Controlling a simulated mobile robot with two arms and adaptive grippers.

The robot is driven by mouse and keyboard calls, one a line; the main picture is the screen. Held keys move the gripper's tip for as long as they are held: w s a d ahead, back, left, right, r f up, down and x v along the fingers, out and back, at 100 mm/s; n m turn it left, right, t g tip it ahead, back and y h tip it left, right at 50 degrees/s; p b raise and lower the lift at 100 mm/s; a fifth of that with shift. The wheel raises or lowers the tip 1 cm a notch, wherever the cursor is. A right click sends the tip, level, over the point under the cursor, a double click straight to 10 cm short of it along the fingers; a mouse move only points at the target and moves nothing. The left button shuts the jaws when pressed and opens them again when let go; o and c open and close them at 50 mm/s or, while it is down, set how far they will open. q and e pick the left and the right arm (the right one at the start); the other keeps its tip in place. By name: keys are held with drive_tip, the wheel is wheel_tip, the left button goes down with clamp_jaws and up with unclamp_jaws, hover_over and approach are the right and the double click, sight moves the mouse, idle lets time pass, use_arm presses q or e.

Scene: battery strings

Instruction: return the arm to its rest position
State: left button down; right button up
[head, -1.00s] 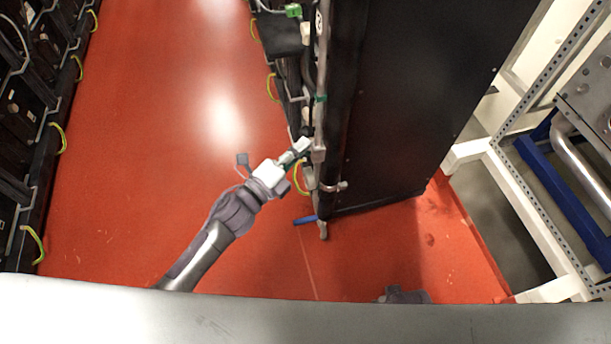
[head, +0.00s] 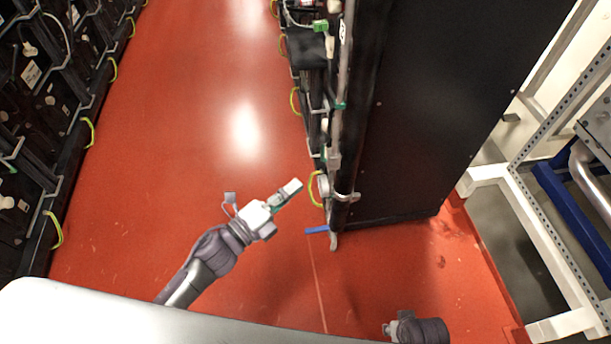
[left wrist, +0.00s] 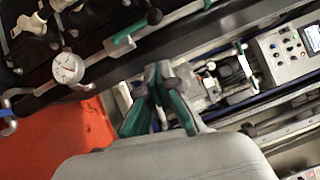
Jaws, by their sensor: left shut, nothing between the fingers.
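My left arm (head: 205,262) comes in from the bottom left in the head view. Its left gripper (head: 289,190) is shut and empty, over the red floor just left of the black battery rack's end. A gap of floor shows between the fingertips and the rack. In the left wrist view the green-sided dark fingers (left wrist: 157,88) are close together with nothing between them. A dark grey part of my other arm (head: 418,330) shows at the bottom edge; its gripper is not seen.
The black rack (head: 430,110) stands right of the left gripper, with a blue handle (head: 317,230) low at its corner. Another battery rack (head: 50,110) lines the left side. The red floor (head: 190,130) between is clear. A white frame (head: 540,200) stands right. The left wrist view shows a round gauge (left wrist: 68,67).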

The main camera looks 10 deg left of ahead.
use_arm(q)
drive_tip(key=s+a+f+n+g+y, duration=0.35)
drive_tip(key=a+f+n+y, duration=0.25)
drive_tip(key=f+n, duration=0.35)
drive_tip(key=s+a+f+n+g+y, duration=0.2)
drive_tip(key=s+a+f+n+y, duration=0.3)
drive_tip(key=f+n, duration=0.45)
drive_tip(key=s+a+f+n+g+p, duration=0.1)
drive_tip(key=s+f+p, duration=0.3)
drive_tip(key=s, duration=0.6)
drive_tip(key=s+a+f+n+g+p, duration=0.1)
drive_tip(key=s+f+n+g+p, duration=0.2)
drive_tip(key=s+p, duration=0.4)
drive_tip(key=s+a+f+n+g+y+p, duration=0.1)
drive_tip(key=s+f+g+p, duration=0.3)
drive_tip(key=s, duration=0.9)
drive_tip(key=shift+s+a+f+n+p, duration=0.15)
drive_tip(key=shift+f+n+p, duration=0.35)
drive_tip(key=shift+p, duration=0.55)
use_arm(e)
drive_tip(key=s+d+f, duration=0.1)
drive_tip(key=s, duration=0.8)
drive_tip(key=s+d+f+g, duration=0.1)
drive_tip(key=s+d+f, duration=0.1)
drive_tip(key=s, duration=0.7)
drive_tip(key=shift+s+f+g, duration=0.15)
drive_tip(key=shift+s+g, duration=0.1)
drive_tip(key=shift+g, duration=0.05)
